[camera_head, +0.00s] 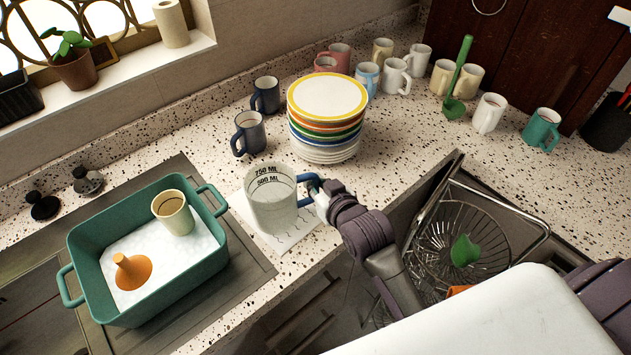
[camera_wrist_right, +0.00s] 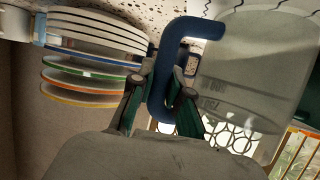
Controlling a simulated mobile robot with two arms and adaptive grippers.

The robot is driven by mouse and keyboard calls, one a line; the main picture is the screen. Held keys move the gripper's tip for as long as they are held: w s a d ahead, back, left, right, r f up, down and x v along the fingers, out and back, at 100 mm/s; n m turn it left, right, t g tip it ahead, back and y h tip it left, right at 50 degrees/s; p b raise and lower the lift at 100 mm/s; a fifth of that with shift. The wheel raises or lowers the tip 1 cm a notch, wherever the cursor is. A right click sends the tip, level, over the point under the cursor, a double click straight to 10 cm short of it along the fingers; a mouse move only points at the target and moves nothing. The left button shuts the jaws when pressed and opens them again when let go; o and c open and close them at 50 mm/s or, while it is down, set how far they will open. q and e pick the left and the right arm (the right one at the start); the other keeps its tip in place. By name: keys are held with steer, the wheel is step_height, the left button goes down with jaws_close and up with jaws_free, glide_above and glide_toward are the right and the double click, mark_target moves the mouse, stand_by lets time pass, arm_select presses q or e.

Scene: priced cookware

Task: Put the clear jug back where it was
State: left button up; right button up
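The clear jug (camera_head: 272,205) has a blue handle and dark 750 ML and 500 ML marks. In the head view it appears upright over a white paper sheet (camera_head: 297,235) on the counter near the sink edge. I cannot tell whether it touches the sheet. My right gripper (camera_head: 319,198) is at the handle, on the jug's right side. In the right wrist view the two fingers (camera_wrist_right: 163,100) are closed around the blue handle, and the jug (camera_wrist_right: 255,75) shows at the upper right. My left gripper is out of view.
A plate stack (camera_head: 326,110) and dark blue mugs (camera_head: 249,135) stand behind the jug. A teal basin (camera_head: 205,262) with foam, a cream cup (camera_head: 173,213) and an orange object (camera_head: 132,270) is at left. A wire basket (camera_head: 465,240) sits in the right sink.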

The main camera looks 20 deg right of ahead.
steer(key=o, duration=0.4)
steer(key=shift+o, duration=0.2)
steer(key=shift+r, duration=0.2)
steer(key=b+v, duration=0.1)
steer(key=v, duration=1.1)
steer(key=shift+b, duration=0.3)
